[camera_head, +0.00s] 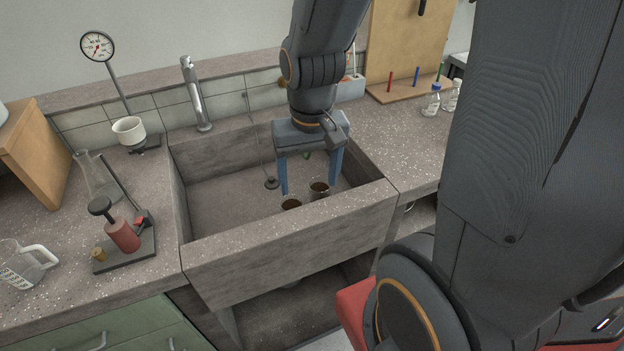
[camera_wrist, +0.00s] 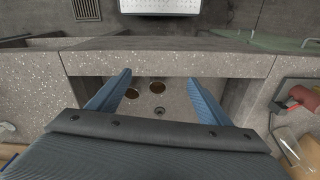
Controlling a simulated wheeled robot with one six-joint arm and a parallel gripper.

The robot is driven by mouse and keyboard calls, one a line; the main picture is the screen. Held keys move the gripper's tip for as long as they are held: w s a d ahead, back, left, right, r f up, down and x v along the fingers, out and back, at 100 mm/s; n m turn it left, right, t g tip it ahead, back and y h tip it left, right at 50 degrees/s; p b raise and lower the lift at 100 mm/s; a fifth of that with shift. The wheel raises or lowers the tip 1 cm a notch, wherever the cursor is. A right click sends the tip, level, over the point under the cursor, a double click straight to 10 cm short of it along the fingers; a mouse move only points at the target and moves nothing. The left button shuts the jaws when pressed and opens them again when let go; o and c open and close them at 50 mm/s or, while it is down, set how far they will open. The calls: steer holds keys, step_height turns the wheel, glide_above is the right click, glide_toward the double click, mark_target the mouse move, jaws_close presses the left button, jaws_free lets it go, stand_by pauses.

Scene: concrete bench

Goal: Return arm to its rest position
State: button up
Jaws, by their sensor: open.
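My gripper (camera_head: 309,177) hangs over the concrete sink (camera_head: 290,238), pointing down with its two blue fingers spread apart. Nothing is between the fingers. In the wrist view my gripper (camera_wrist: 160,92) is also open, above the sink basin. My gripper is apart from both, as far as I can tell.
A tap (camera_head: 196,95) stands behind the sink. On the left counter are a white cup (camera_head: 129,131), a dial gauge (camera_head: 97,46), a glass flask (camera_head: 97,178), a red press (camera_head: 123,235) and a glass jug (camera_head: 22,266). Bottles (camera_head: 431,101) and a wooden board (camera_head: 408,45) stand at the right.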

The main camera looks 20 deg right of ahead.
steer(key=shift+s+r+n, duration=0.35)
steer(key=shift+s+n, duration=0.45)
steer(key=shift+s, duration=0.05)
